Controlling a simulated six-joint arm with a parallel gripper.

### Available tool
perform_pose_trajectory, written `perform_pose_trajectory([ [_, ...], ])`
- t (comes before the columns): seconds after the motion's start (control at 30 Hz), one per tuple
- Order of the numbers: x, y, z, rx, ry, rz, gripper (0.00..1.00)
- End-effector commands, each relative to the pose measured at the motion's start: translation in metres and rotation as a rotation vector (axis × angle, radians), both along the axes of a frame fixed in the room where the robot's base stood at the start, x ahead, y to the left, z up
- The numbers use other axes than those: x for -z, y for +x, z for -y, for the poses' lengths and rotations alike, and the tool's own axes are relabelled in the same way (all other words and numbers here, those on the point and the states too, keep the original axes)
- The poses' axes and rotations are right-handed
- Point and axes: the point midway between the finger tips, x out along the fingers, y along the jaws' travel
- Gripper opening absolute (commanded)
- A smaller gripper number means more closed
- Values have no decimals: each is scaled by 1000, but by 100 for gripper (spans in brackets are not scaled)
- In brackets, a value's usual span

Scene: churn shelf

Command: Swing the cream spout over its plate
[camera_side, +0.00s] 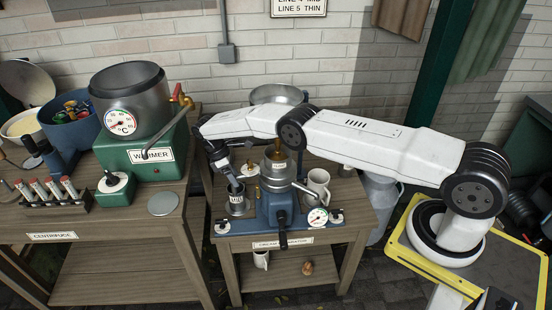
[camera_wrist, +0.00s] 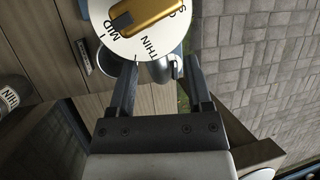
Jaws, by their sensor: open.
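The cream separator (camera_side: 278,205) stands on a wooden bench, with a blue base and a grey metal body. A thin metal arm, possibly the cream spout (camera_side: 308,189), sticks out to its right; I cannot tell for sure. My gripper (camera_side: 237,187) points down at the separator's left, close to a metal cup (camera_side: 238,204). In the wrist view my gripper (camera_wrist: 163,62) is open, its fingers apart below a white dial (camera_wrist: 118,40) marked MID and THIN with a brass pointer (camera_wrist: 143,12). A grey metal part shows between the fingers; contact is unclear. I cannot identify the spout's plate.
A white mug (camera_side: 318,186) and a round gauge (camera_side: 318,216) are at the separator's right. A metal bowl (camera_side: 278,94) is behind my arm. The green warmer (camera_side: 145,155) and a test-tube rack (camera_side: 50,194) stand on the left bench. A metal can (camera_side: 381,205) stands to the right.

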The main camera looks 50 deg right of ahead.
Motion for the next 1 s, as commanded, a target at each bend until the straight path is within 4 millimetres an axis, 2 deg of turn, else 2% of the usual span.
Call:
perform_pose_trajectory([
  [0.27,-10,1,0,0,0,1,64],
  [0.53,-34,1,0,1,0,2,64],
  [1.0,-50,-15,0,0,0,1,64],
])
